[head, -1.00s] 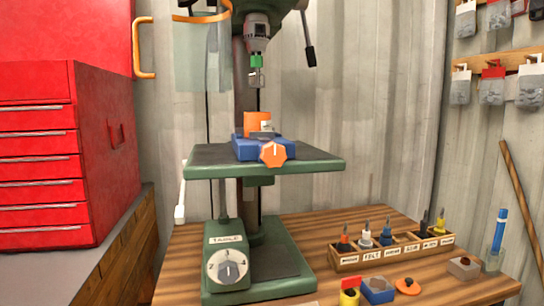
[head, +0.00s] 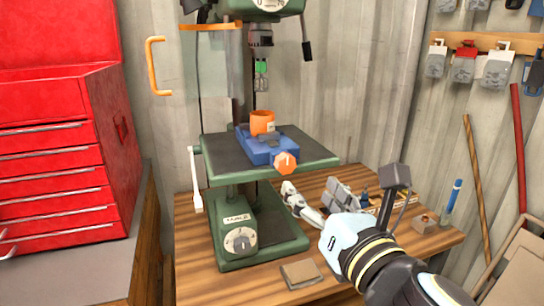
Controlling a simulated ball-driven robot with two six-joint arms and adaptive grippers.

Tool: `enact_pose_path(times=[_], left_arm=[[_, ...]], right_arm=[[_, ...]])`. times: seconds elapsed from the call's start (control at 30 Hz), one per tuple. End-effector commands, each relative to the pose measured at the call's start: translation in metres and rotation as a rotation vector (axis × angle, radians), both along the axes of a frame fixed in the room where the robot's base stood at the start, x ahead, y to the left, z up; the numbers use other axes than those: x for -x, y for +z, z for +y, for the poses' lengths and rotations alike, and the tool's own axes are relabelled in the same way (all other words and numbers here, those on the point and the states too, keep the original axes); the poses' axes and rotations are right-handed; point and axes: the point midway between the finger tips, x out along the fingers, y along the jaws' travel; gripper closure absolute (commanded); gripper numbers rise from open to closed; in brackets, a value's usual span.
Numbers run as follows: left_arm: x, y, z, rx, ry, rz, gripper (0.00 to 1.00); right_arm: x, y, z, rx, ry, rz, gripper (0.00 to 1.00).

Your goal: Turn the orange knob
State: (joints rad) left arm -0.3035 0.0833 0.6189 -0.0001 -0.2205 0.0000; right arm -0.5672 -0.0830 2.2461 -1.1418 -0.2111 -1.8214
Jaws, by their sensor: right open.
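The orange knob (head: 286,163) is on the front of a blue vise (head: 266,147). Its pale mark points roughly upward. An orange cylinder (head: 262,121) sits in the vise. The vise stands on the dark table plate (head: 220,157) of a green drill press. My right gripper (head: 312,185) reaches in from the lower right, its fingers spread and empty. In the picture its fingertips are just below and right of the knob, apart from it. I cannot tell the depth between them. My left gripper is not in view.
My right gripper hides much of the bit tray (head: 405,200) on the wooden bench (head: 330,281). A brown block (head: 300,274) lies at the bench front. A white lever (head: 196,180) hangs left of the plate. A red tool chest (head: 60,150) stands at left.

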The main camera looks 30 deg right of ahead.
Motion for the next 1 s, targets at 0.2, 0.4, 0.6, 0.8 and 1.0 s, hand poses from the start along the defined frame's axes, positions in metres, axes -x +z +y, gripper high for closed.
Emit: enact_pose_path(times=[0.2, 0.4, 0.6, 0.8, 1.0], left_arm=[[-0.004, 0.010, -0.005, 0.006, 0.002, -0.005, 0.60], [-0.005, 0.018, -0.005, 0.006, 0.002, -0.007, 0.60], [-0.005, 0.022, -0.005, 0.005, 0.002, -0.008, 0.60], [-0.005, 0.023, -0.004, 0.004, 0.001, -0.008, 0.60], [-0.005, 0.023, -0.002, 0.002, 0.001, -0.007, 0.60]], right_arm=[[-0.029, 0.002, -0.007, 0.001, 0.003, -0.001, 0.40], [-0.069, 0.001, -0.016, 0.000, 0.003, -0.001, 0.40], [-0.096, -0.001, -0.023, -0.001, 0.002, 0.001, 0.40], [-0.104, -0.002, -0.025, -0.004, 0.003, 0.003, 0.40], [-0.104, -0.002, -0.025, -0.004, 0.003, 0.003, 0.40]])
